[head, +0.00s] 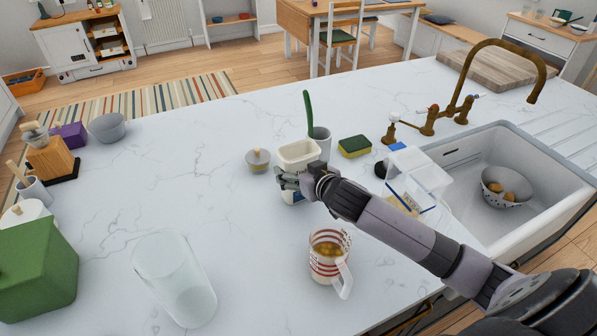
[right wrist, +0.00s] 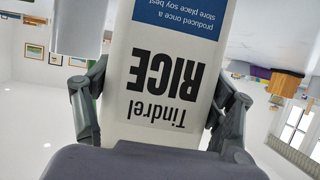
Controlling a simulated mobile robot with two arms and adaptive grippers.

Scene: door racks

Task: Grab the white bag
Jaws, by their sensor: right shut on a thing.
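The white bag (head: 299,152) stands upright near the middle of the marble counter in the head view. In the right wrist view the white bag (right wrist: 165,75) fills the middle, with upside-down "Tindrel RICE" lettering and a blue panel. My right gripper (head: 292,181) is shut on the bag, with its fingers on both sides of it. The gripper and arm hide part of the bag's lower half. I cannot tell whether its base touches the counter. My left gripper is not in view.
A grey cup with a green-handled brush (head: 308,112), a sponge (head: 354,146) and a lidded jar (head: 258,160) stand close to the bag. A striped measuring jug (head: 328,255) is in front. A clear box (head: 418,170) and the sink (head: 530,215) lie right. The counter's left-middle is clear.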

